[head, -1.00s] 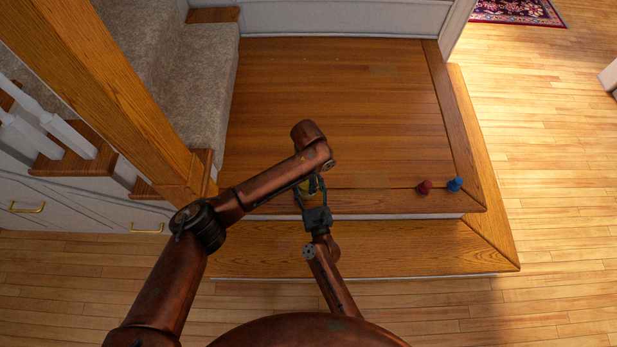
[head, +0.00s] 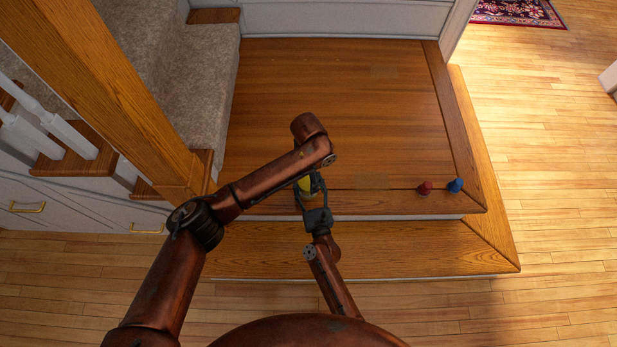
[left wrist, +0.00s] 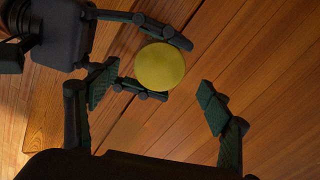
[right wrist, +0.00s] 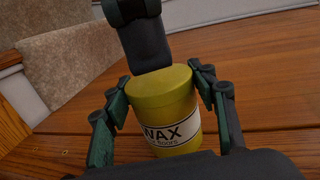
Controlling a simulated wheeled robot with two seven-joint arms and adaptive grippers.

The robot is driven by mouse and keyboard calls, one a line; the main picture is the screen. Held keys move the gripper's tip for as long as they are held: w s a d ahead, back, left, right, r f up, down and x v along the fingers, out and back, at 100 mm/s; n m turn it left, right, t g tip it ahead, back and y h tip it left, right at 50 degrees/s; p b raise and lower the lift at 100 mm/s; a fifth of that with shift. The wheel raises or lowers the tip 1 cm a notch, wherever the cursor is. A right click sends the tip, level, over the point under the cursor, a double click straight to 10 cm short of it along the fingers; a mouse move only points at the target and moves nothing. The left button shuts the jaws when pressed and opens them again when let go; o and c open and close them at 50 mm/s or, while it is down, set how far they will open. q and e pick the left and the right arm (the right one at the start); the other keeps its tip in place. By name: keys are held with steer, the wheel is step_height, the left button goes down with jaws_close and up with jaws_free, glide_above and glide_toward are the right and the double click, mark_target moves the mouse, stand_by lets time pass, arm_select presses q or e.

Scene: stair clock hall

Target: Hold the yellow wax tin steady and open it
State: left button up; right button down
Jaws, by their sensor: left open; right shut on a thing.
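The yellow wax tin (head: 305,184) shows as a small yellow patch below my left wrist in the head view. In the right wrist view the tin (right wrist: 172,112) is upright-looking, with a white "WAX" label and its yellow lid on. My right gripper (right wrist: 161,82) is shut on the tin's sides. In the left wrist view the round yellow lid (left wrist: 160,66) faces the camera, and my left gripper (left wrist: 158,80) is open with its fingers apart, short of the lid. My left arm partly hides the tin in the head view. I cannot tell whether the tin touches the wood.
The wooden landing (head: 340,95) is mostly bare. A red object (head: 425,188) and a blue object (head: 455,185) stand near its front right corner. A wooden banister (head: 115,90) and carpeted stairs (head: 180,85) are at the left. A lower step (head: 400,245) runs along the front.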

mark_target(308, 181)
arm_select(q)
steer(key=shift+r, duration=0.75)
steer(key=shift+c, duration=0.4)
arm_select(e)
steer(key=shift+d+f, duration=0.15)
steer(key=shift+f, duration=0.1)
arm_select(q)
step_height(308, 181, up, 2)
steer(key=shift+w+r+m, duration=0.1)
steer(key=shift+w+m, duration=0.05)
steer(key=shift+m, duration=1.05)
steer(key=shift+r+m, duration=0.35)
steer(key=shift+m, duration=0.45)
steer(key=shift+f, duration=3.85)
steer(key=shift+c, duration=0.5)
